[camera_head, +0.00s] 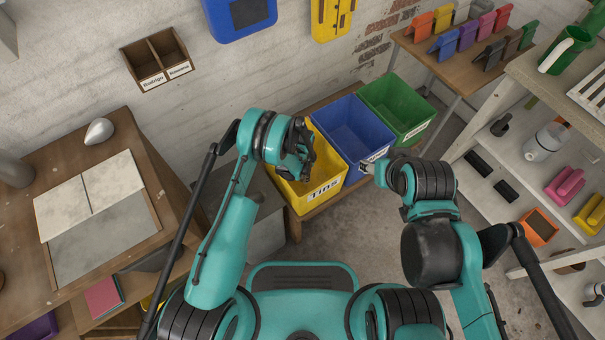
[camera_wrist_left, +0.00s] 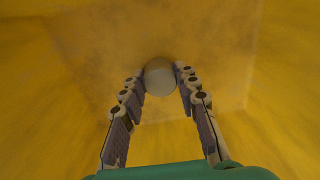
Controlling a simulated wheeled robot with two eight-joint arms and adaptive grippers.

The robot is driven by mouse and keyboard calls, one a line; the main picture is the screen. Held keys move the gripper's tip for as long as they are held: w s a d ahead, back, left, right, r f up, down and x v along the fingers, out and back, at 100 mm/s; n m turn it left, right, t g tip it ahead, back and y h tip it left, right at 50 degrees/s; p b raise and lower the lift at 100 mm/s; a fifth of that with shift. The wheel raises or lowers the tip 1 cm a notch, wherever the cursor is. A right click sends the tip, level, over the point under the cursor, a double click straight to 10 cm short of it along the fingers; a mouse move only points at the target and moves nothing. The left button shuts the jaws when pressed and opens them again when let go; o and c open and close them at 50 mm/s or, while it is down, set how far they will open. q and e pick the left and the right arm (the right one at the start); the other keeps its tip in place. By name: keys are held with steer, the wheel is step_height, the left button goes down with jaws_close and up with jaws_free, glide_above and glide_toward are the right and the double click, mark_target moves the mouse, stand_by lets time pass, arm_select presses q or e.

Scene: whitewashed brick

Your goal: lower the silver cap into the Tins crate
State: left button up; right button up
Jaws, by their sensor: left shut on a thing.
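The yellow Tins crate (camera_head: 318,190) stands on a low wooden bench, its label facing me. My left gripper (camera_head: 306,166) is over and partly inside the crate in the head view. In the left wrist view, my left gripper (camera_wrist_left: 160,82) is shut on a round, pale grey cap (camera_wrist_left: 160,72), held between the fingertips. The yellow walls and floor of the crate surround it there. The cap cannot be made out in the head view. My right gripper (camera_head: 368,167) is in front of the blue crate; its fingers are too small to judge.
A blue crate (camera_head: 357,128) and a green crate (camera_head: 398,106) stand beside the Tins crate to the right. A wooden workbench (camera_head: 150,190) is at left, and white shelving (camera_head: 520,160) at right. The crate walls are close around my left gripper.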

arm_select(q)
steer(key=shift+f, duration=0.45)
steer(key=o, duration=0.8)
steer(key=shift+o, duration=0.2)
steer(key=shift+r, duration=0.1)
step_height(320, 180, up, 12)
